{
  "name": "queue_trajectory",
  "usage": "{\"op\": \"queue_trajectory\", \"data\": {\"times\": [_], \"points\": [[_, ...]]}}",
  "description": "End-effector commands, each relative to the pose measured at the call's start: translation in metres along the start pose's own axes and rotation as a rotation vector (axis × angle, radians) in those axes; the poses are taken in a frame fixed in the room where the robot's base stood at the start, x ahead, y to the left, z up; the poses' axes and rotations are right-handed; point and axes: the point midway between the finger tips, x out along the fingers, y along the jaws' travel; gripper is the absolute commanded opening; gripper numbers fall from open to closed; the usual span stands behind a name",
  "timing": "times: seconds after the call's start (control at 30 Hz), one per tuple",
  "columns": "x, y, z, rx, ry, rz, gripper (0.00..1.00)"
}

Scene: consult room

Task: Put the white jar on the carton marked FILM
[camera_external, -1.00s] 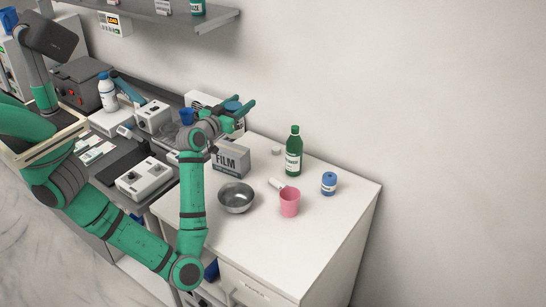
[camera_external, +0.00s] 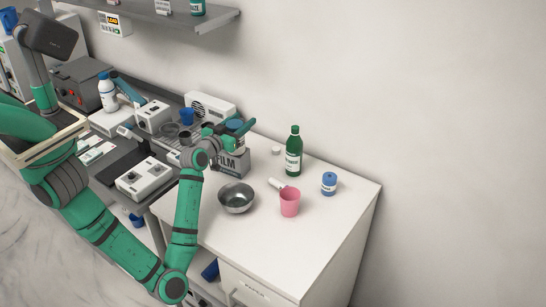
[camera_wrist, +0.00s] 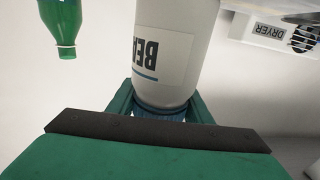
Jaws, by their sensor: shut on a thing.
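The white jar (camera_wrist: 172,50) has a blue lid and a label starting "BE". It fills the middle of the wrist view, upside down there like the green bottle, so it is upright. My gripper (camera_external: 238,127) is shut on it near the lid; the fingers also show in the wrist view (camera_wrist: 162,106). In the external view my gripper mostly hides the jar. The grey carton marked FILM (camera_external: 238,166) stands on the white cabinet top, just below my gripper and partly covered by my wrist. I cannot tell whether the jar touches it.
A metal bowl (camera_external: 236,199), pink cup (camera_external: 290,203), green bottle (camera_external: 293,155) and blue container (camera_external: 329,184) stand on the white cabinet top (camera_external: 310,238). A white dryer (camera_external: 212,105) stands behind the carton. The cabinet top's front right is clear.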

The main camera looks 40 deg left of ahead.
Motion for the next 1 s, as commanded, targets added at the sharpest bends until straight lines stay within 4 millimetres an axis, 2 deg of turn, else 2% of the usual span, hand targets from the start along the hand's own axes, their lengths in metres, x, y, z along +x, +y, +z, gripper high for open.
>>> {"op": "queue_trajectory", "data": {"times": [0.03,0.07,0.13,0.57,1.0], "points": [[0.0,0.0,0.002,0.002,0.0,0.0,0.1],[0.0,0.0,0.002,0.001,0.0,0.0,0.48],[0.0,0.0,0.002,0.0,0.0,0.0,0.64],[-0.001,0.0,-0.003,-0.001,0.0,0.0,0.64],[-0.054,0.002,-0.002,0.003,0.001,0.004,0.64]]}}
